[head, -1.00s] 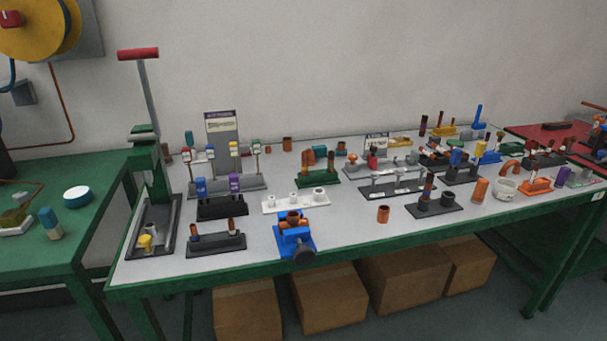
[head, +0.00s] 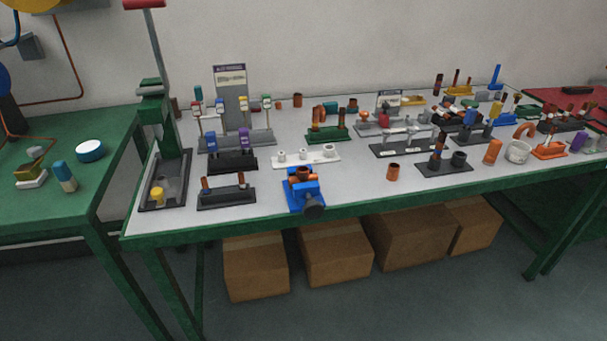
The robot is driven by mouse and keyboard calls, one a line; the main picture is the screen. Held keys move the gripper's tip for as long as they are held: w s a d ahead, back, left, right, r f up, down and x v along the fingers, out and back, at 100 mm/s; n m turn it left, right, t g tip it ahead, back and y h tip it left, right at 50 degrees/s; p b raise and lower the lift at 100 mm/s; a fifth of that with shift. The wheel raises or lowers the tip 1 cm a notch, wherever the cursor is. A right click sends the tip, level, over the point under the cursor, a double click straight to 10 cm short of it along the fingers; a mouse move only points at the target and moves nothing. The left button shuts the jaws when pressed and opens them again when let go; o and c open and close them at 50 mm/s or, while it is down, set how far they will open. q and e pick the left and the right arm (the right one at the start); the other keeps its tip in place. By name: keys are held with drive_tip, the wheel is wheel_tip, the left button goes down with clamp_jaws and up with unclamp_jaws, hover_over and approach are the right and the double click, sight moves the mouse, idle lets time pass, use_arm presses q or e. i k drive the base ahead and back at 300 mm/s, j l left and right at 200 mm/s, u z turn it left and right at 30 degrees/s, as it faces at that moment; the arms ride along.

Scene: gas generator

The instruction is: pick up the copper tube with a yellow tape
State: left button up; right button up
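Neither of my grippers is in view. Several copper tubes show on the grey-topped table (head: 350,195), but I cannot make out which one carries yellow tape. Two thin copper tubes stand in a black holder (head: 226,200) at the front left. Others stand in a yellow holder (head: 459,91) at the back right. A short, wide copper piece (head: 393,172) stands alone near the front edge. Copper-coloured fittings sit in the blue vise (head: 304,195). A copper tube stands in a dark holder (head: 446,168) right of the middle.
A tall green press (head: 165,160) with a red handle stands at the table's left end. A green side table (head: 85,180) is further left. A white holder (head: 306,160) and several crowded stands fill the top. Cardboard boxes (head: 335,255) lie below. The front strip has some free room.

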sight(315, 110)
drive_tip(key=i+j, duration=0.1)
drive_tip(key=i+j+z, duration=0.1)
drive_tip(key=z, duration=0.3)
drive_tip(key=i+j+z, duration=0.1)
drive_tip(key=z, duration=0.25)
drive_tip(key=i+j, duration=0.05)
drive_tip(key=i, duration=0.05)
